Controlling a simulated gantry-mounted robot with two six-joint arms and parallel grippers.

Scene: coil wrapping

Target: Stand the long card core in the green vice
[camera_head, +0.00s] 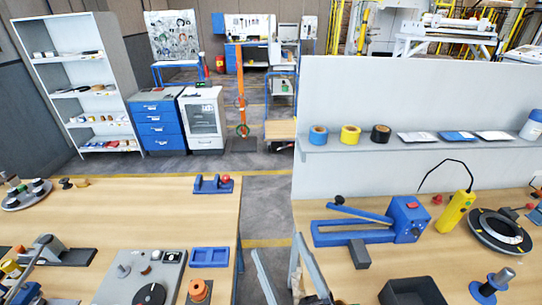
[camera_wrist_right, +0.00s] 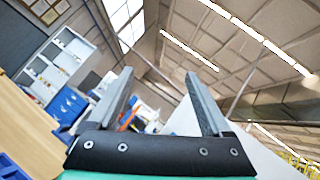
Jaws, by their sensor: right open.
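My right gripper (camera_head: 278,246) is at the bottom middle of the head view, over the gap between the two tables. Its two grey fingers stand apart with nothing between them; the right wrist view (camera_wrist_right: 158,78) shows the same. I cannot make out a green vice or a long card core in either view. My left gripper is not seen.
The left table (camera_head: 130,210) holds a grey clamp (camera_head: 60,252), a control panel (camera_head: 145,280) and a blue tray (camera_head: 209,257). The right table holds a blue sealer (camera_head: 365,225), a yellow pendant (camera_head: 457,211) and a black bin (camera_head: 411,291). A white partition carries a shelf (camera_head: 350,146).

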